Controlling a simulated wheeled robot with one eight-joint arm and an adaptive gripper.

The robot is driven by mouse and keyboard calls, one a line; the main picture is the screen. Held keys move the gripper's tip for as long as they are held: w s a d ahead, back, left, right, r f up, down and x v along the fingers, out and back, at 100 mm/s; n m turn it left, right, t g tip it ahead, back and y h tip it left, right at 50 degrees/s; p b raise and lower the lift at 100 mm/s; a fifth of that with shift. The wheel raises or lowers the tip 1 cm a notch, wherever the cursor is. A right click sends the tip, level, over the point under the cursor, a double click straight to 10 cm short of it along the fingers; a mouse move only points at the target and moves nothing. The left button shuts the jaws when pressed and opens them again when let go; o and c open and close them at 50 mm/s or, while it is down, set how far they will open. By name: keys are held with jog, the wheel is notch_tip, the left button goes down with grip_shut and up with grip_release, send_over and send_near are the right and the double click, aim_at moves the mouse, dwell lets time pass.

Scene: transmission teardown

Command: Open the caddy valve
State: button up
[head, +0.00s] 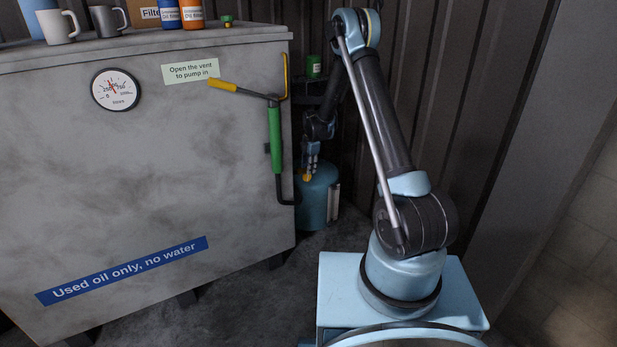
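A small blue tank (319,196), likely the caddy, stands on the floor at the right end of the large grey tank. A small yellow part (307,177), likely its valve, shows at the top left of the blue tank. My gripper (311,163) points down from the end of my arm, just above the yellow part. The fingers look close to it or touching it. They are small and dark here, so I cannot tell whether they are open or shut on it.
The grey tank (150,170) fills the left, with a gauge (116,90) and a green-sleeved pipe (275,140) with a yellow handle (222,85) beside my gripper. Mugs and bottles stand on top. A green can (314,66) sits behind my arm. Corrugated wall closes the back.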

aim_at(307, 177)
jog(key=shift+w+a+f, duration=0.1)
jog(key=shift+w+f, duration=0.1)
jog(key=shift+f, duration=1.15)
jog(key=shift+w+a+f, duration=0.1)
jog(key=shift+w+f, duration=0.05)
jog(key=shift+f, duration=1.15)
jog(key=shift+c, duration=0.3)
grip_shut()
